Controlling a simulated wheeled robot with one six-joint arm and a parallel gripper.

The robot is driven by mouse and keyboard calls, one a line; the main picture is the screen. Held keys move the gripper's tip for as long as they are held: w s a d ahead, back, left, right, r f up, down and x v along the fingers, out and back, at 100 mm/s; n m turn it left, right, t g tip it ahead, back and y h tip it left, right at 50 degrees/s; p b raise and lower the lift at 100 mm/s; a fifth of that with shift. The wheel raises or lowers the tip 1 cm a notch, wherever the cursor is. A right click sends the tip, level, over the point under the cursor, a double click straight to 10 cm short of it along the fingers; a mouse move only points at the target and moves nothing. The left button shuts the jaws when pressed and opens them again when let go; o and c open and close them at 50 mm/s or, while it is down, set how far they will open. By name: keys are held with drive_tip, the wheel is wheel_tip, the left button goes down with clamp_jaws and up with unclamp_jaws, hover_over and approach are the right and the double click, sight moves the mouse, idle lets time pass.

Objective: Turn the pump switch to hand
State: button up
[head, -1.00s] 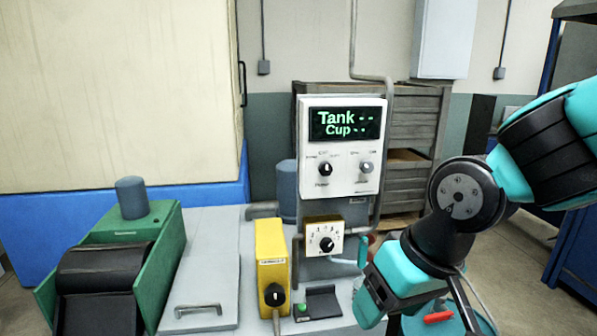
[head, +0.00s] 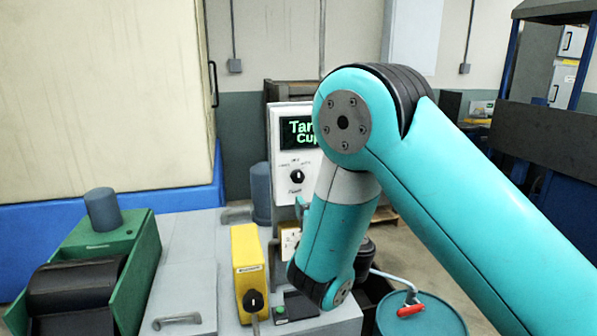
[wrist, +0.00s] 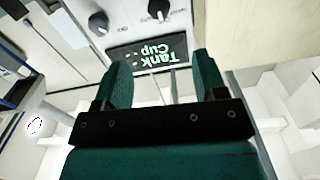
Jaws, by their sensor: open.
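The white control panel (head: 282,150) carries a dark display with green "Tank" and "Cup" text. The black pump switch (head: 297,176) is a round knob below the display, with small position labels above it and its name beneath. Its exact setting is too small to read. In the wrist view the panel appears upside down, with the pump switch (wrist: 158,10) at the top edge, partly cut off. My gripper (wrist: 163,62) is open and empty, its two green fingers apart in front of the display, clear of the knob. My arm hides the panel's right part in the head view.
A second knob (wrist: 98,22) sits beside the pump switch. A green machine (head: 100,255) stands left, a teal drum (head: 425,318) right.

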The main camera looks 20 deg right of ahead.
sight(299, 178)
drive_tip(key=w+p, duration=0.7)
drive_tip(key=p, duration=0.1)
drive_tip(key=w+p, duration=0.7)
drive_tip(key=p, duration=0.1)
drive_tip(key=shift+w+d+r+p, duration=0.15)
drive_tip(key=shift+w+p, duration=0.15)
drive_tip(key=shift+w, duration=0.5)
drive_tip(key=c, duration=0.9)
